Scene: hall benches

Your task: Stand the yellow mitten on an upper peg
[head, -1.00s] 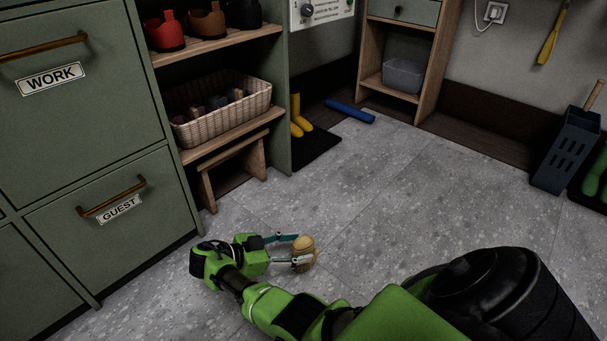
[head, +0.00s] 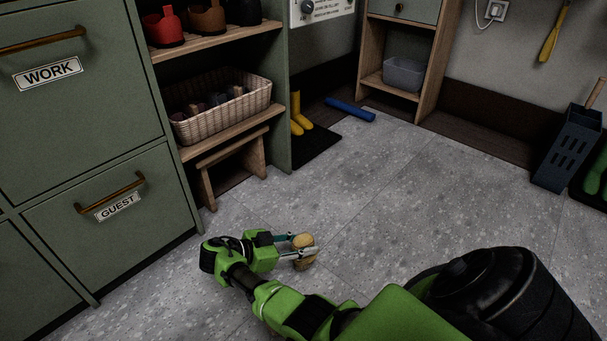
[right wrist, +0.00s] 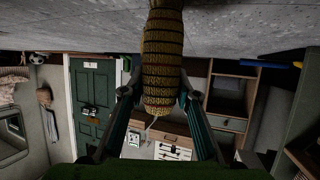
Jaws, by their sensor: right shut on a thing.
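The yellow mitten (head: 303,258) is a small tan-yellow shape at the end of my right arm in the head view. In the right wrist view the mitten (right wrist: 162,60) is a ribbed, knitted yellow-brown piece, its far part running out of the top edge. My right gripper (head: 306,247) is shut on it, one finger along each side, above the grey floor. The right wrist view shows both fingers of the gripper (right wrist: 158,97) against the mitten. I cannot make out any pegs in these views. My left gripper is not in view.
A green cabinet with drawers marked WORK (head: 48,73) and GUEST (head: 117,206) stands at left. Beside it are a wicker basket (head: 222,112) on a shelf and a low wooden stool (head: 232,170). Yellow boots (head: 299,115) stand on a dark mat. The middle floor is clear.

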